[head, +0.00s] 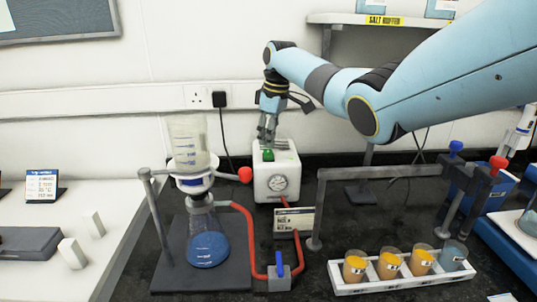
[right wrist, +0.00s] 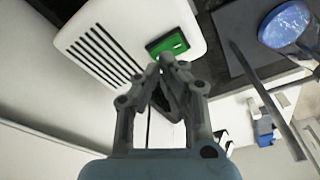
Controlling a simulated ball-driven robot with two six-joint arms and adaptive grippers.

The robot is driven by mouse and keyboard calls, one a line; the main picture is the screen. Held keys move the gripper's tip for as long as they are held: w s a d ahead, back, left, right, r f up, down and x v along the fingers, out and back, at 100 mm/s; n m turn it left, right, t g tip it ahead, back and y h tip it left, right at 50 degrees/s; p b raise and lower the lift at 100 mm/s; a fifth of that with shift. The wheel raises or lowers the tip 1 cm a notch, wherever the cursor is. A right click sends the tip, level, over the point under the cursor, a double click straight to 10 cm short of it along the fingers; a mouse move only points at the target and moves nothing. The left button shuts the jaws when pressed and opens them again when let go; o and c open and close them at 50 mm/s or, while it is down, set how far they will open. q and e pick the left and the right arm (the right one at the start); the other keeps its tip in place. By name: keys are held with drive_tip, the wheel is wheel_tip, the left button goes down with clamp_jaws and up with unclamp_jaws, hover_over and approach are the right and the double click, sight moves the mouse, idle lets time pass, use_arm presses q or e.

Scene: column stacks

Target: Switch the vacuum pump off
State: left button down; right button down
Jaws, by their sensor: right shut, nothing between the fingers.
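The vacuum pump (head: 277,180) is a white box with a round gauge on its front, standing on the dark bench. A green switch (head: 268,155) is on its top, and it also shows large in the right wrist view (right wrist: 168,45). My right gripper (head: 268,137) is shut and empty, pointing down just above the switch. In the right wrist view its fingertips (right wrist: 160,66) lie right at the edge of the green switch; I cannot tell whether they touch it. My left gripper is not in view.
A flask with blue liquid (head: 208,245) and a funnel (head: 188,140) stand left of the pump. A red hose (head: 247,225) runs to a blue valve (head: 279,265). A metal frame (head: 318,200) and a tray of cups (head: 400,288) stand to the right.

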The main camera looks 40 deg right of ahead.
sight(268, 152)
drive_tip(key=shift+s+f+b, duration=0.1)
drive_tip(key=shift+f+b, duration=0.45)
drive_tip(key=shift+f, duration=0.55)
idle(0.3)
drive_tip(key=shift+a, duration=0.1)
wheel_tip(268, 152, up, 2)
drive_tip(key=shift+p, duration=1.2)
wheel_tip(268, 152, up, 5)
drive_tip(key=p, duration=0.5)
drive_tip(key=shift+r, duration=0.1)
drive_tip(key=shift+f, duration=0.2)
